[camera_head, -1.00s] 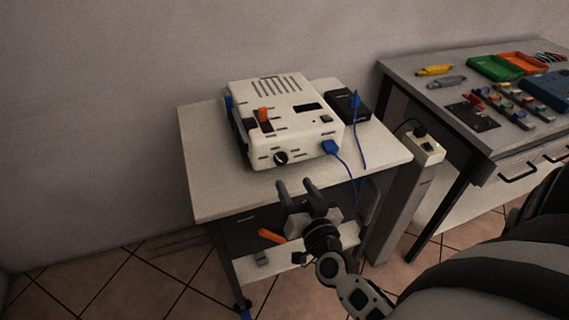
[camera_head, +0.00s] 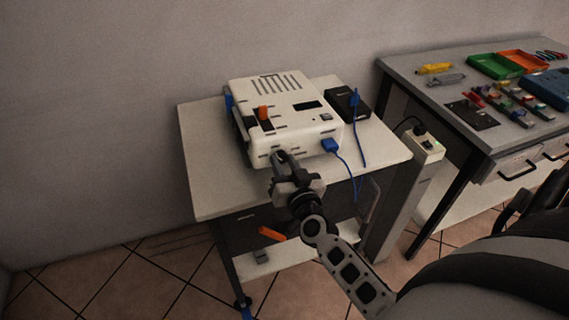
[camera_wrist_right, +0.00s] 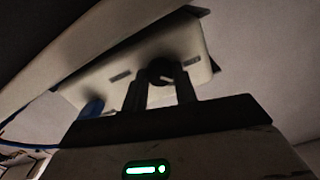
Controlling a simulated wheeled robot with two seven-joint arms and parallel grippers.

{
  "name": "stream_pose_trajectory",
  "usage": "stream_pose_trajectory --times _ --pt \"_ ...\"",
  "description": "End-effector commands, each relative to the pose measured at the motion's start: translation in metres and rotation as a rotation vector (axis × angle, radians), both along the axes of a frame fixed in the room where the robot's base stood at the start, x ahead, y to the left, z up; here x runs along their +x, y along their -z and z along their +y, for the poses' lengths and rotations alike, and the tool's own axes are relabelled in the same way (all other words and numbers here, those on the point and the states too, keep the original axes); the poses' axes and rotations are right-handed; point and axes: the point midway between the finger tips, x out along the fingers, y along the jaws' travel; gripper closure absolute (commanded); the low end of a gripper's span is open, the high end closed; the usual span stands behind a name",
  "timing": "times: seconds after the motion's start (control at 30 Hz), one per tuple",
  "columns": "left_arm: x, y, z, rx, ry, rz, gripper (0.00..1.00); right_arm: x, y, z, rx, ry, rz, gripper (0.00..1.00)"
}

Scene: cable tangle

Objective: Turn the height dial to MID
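The white box (camera_head: 285,95) with top vents, an orange switch (camera_head: 263,113) and a small dark display stands on the small table. In the head view my right gripper (camera_head: 281,157) is at the box's front face and hides the dial. In the right wrist view the dark round dial (camera_wrist_right: 160,71) shows on the box's pale face (camera_wrist_right: 122,76). The two fingers of the right gripper (camera_wrist_right: 161,90) stand apart, one on each side of the dial. I cannot tell whether they touch it. The dial's marks are not readable. My left gripper is not in view.
A blue plug (camera_head: 330,146) with a cable sits at the box's front right. A black box (camera_head: 347,103) stands beside it. The table top (camera_head: 212,185) is clear at front left. A grey workbench (camera_head: 400,68) with trays and tools stands to the right.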

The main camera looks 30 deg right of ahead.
Motion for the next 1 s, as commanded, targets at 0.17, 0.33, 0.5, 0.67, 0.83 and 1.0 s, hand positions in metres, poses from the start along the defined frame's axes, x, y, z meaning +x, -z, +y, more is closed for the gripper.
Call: stream_pose_trajectory --times 0.17,0.33,0.5,0.67,0.83,1.0 --pt "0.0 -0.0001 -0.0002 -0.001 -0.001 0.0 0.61 -0.0003 0.0 0.0 0.006 0.001 -0.001 0.94" --pt "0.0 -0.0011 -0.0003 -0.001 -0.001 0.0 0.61 -0.0004 -0.0001 0.0001 0.049 0.001 -0.011 0.94" --pt "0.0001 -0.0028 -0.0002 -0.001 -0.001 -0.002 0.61 -0.0003 -0.0001 0.0003 0.14 0.0 -0.033 0.94" --pt "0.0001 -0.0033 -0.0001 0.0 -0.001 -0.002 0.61 -0.0005 0.0005 0.0006 0.249 0.0 -0.058 0.94" --pt "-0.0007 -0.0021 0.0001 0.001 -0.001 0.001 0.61 -0.0007 0.0018 0.001 0.355 -0.001 -0.08 0.94" --pt "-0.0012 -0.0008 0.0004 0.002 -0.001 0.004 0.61 -0.0011 0.0032 0.0015 0.434 -0.001 -0.096 0.94"
